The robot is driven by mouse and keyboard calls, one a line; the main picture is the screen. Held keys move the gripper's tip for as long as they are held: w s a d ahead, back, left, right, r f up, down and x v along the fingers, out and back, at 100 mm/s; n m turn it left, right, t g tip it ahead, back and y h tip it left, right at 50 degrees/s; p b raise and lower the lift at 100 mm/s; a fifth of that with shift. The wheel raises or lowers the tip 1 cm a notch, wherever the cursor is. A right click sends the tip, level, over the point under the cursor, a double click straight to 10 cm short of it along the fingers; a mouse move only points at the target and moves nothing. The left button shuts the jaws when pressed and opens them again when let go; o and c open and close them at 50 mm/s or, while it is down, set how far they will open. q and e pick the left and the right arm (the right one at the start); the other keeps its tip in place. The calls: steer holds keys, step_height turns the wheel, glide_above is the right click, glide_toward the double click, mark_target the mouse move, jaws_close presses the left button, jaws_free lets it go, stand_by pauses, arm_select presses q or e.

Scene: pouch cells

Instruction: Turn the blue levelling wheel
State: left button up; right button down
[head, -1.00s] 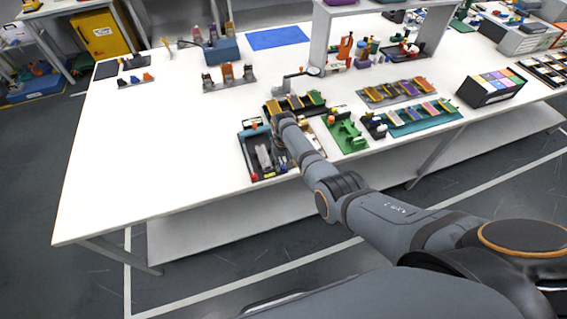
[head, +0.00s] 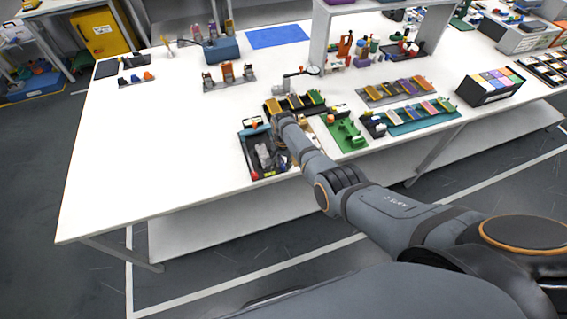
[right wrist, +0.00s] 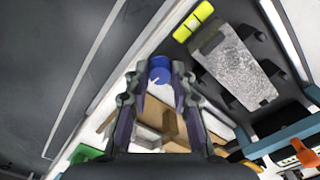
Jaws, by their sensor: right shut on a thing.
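The blue levelling wheel (right wrist: 159,75) sits between my right gripper's fingertips (right wrist: 160,68) in the right wrist view, with a white mark on it. The right gripper is shut on the wheel, one finger on each side. The wheel belongs to a dark fixture (right wrist: 275,75) holding a grey speckled block, with a yellow-green level vial (right wrist: 193,21) at its edge. In the head view the fixture (head: 247,153) stands near the table's front edge, and my right arm hides the wheel and most of the gripper. My left gripper is not in view.
A green fixture (head: 345,135) and a dark rack with coloured strips (head: 272,106) stand close to my right arm. Brown and white pieces (right wrist: 172,125) lie below the fingers in the wrist view. The white table (head: 150,150) is clear on the left.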

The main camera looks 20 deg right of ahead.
mark_target(284, 165)
steer(key=shift+m, duration=0.3)
steer(key=c, duration=1.1)
jaws_free()
step_height(284, 165, up, 8)
